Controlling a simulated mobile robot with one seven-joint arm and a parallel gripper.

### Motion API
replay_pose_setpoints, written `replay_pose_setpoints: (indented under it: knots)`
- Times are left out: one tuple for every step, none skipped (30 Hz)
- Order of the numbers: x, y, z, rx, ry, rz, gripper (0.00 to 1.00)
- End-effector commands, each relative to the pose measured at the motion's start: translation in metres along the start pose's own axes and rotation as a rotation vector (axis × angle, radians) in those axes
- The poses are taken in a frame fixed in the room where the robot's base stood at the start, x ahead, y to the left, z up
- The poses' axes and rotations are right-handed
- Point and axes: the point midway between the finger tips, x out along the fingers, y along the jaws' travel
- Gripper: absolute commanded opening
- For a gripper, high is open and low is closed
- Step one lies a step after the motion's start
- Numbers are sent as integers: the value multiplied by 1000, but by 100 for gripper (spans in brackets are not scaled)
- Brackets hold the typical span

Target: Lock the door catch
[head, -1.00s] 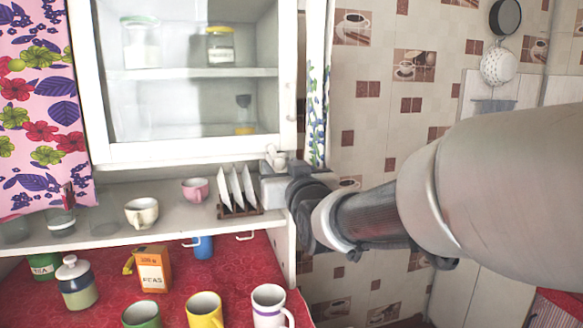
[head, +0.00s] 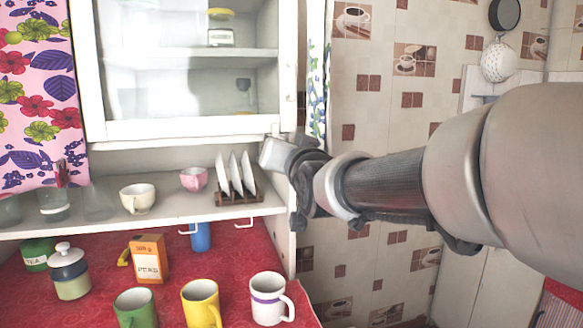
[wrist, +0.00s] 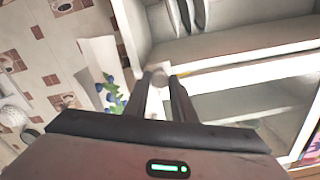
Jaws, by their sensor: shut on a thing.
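The white-framed glass cabinet door (head: 180,128) looks closed or nearly so, with a small round knob on its right side. My gripper (head: 276,138) is at the door's lower right corner, where its body hides the catch in the head view. In the wrist view, the dark fingers of my gripper (wrist: 162,82) are shut on a small pale piece, seemingly the door catch (wrist: 158,79). The catch's exact position cannot be made out.
Below the door, an open shelf (head: 170,212) holds a cream cup (head: 137,198), a pink cup (head: 193,179) and a plate rack (head: 236,199). Several mugs stand on the red counter (head: 225,275). A tiled wall (head: 375,130) lies to the right.

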Motion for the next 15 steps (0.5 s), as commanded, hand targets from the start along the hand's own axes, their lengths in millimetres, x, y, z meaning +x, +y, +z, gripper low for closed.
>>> replay_pose_setpoints:
  knots:
    - [0, 1, 4, 30, 1, -1, 1]
    - [0, 1, 3, 45, 1, -1, 1]
    - [0, 0, 2, 60, 0, -1, 1]
    - [0, 0, 2, 67, -1, 0, 1]
    - [0, 0, 1, 73, -2, 0, 1]
    - [0, 0, 0, 77, -2, 0, 1]
    - [0, 0, 0, 78, -2, 0, 1]
    - [0, 0, 0, 78, -3, 0, 1]
    - [0, 0, 0, 78, -3, 0, 1]
    - [0, 0, 0, 77, -3, 0, 1]
    - [0, 0, 0, 77, -3, 0, 1]
    - [0, 0, 0, 76, -3, 0, 1]
    - [0, 0, 0, 76, -3, 0, 1]
    - [0, 0, 0, 76, -3, 0, 26]
    - [0, 0, 0, 76, -2, 0, 33]
